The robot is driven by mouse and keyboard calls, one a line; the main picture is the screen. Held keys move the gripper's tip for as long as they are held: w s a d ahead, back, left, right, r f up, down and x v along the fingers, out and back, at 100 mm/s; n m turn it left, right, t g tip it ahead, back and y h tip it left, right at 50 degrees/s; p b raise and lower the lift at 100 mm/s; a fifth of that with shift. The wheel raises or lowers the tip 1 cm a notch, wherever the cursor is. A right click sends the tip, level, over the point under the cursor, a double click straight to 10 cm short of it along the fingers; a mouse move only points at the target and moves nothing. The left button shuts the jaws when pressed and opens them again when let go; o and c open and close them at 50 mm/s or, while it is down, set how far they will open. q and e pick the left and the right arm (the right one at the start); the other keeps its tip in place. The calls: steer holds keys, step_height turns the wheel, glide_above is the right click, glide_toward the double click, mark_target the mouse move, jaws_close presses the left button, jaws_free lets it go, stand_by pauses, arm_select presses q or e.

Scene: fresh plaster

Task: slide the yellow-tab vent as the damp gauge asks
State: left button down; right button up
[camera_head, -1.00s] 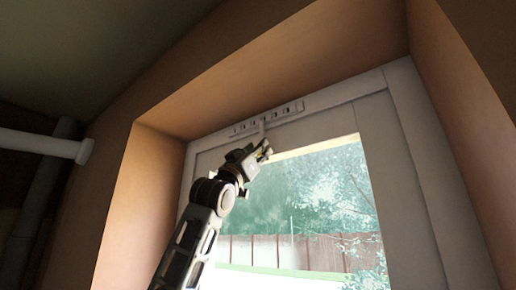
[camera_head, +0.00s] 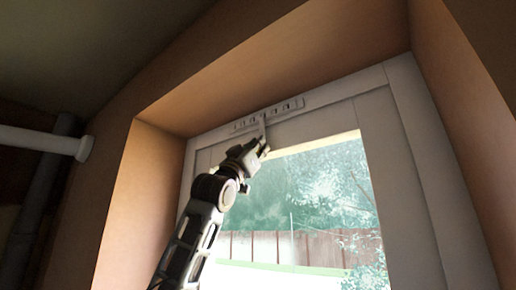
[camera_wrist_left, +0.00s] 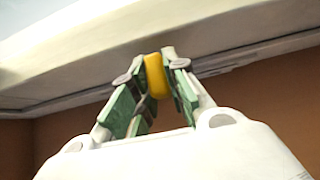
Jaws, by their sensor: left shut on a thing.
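The vent (camera_head: 290,105) is a pale slotted strip on the top rail of the window frame, with several dark openings. A thin pale stem hangs from it to my left gripper (camera_head: 262,146). In the left wrist view my left gripper (camera_wrist_left: 157,80) is shut on the yellow tab (camera_wrist_left: 156,72), which sits between both fingers. In the head view the tab is hidden by the gripper or too small to make out. I see no damp gauge in these frames. My right gripper is not in view.
The window frame (camera_head: 400,150) sits deep in an orange-brown plaster recess (camera_head: 130,220). The glass (camera_head: 310,210) lies just below and right of the gripper. A white pipe (camera_head: 40,141) runs along the wall at the left.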

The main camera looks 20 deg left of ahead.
arm_select(q)
steer(key=shift+w+a, duration=0.2)
steer(key=shift+a, duration=0.5)
steer(key=c, duration=1.8)
jaws_free()
steer(key=o, duration=0.4)
steer(key=shift+w+a, duration=0.1)
steer(key=shift+a, duration=0.1)
steer(key=shift+d, duration=0.15)
steer(key=shift+f, duration=0.15)
steer(key=shift+v, duration=5.95)
